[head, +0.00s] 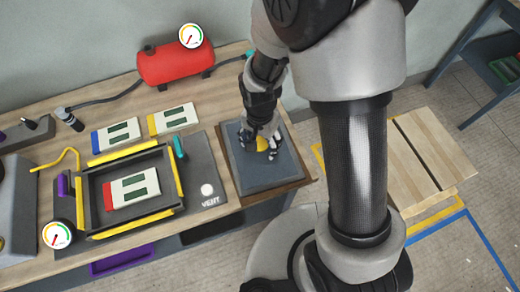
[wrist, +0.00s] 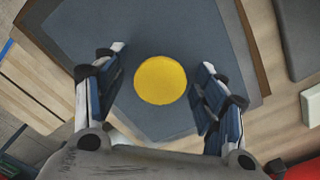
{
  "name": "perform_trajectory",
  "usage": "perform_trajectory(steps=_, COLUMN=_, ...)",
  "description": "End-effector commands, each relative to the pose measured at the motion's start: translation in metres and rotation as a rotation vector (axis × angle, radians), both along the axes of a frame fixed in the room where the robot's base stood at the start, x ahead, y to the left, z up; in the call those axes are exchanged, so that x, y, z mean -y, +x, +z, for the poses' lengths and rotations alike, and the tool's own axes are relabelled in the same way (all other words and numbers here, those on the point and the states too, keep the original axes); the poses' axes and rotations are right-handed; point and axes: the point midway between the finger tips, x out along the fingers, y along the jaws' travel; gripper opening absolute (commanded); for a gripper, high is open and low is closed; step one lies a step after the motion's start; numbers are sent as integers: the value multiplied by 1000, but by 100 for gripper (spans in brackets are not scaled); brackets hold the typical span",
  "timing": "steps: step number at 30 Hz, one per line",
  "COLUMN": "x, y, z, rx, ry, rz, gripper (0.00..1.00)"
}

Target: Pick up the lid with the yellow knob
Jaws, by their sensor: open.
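The lid (head: 264,172) is a flat blue-grey plate lying at the right end of the bench. Its round yellow knob (head: 262,144) shows between my fingers in the head view. In the wrist view the lid (wrist: 150,30) fills the middle, with the yellow knob (wrist: 161,80) as a disc near the centre. My gripper (wrist: 162,62) is open, with one finger on each side of the knob and a visible gap on both sides. In the head view my gripper (head: 260,148) is over the lid and partly covers the knob. Finger height relative to the knob is hard to tell.
Left of the lid is a grey panel marked VENT (head: 208,190) and a black mould frame (head: 95,208) with yellow clamps. Several cards lie near it. A red tank (head: 175,64) with a gauge stands behind. A wooden pallet (head: 425,165) is on the floor at right.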

Motion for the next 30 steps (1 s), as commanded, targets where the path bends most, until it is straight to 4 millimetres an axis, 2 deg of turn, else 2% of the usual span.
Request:
perform_trajectory(steps=7, x=0, y=1, z=-1, rx=1, ry=0, rz=0, gripper=64)
perform_trajectory(steps=30, x=0, y=1, z=-1, rx=1, ry=0, rz=0, gripper=12)
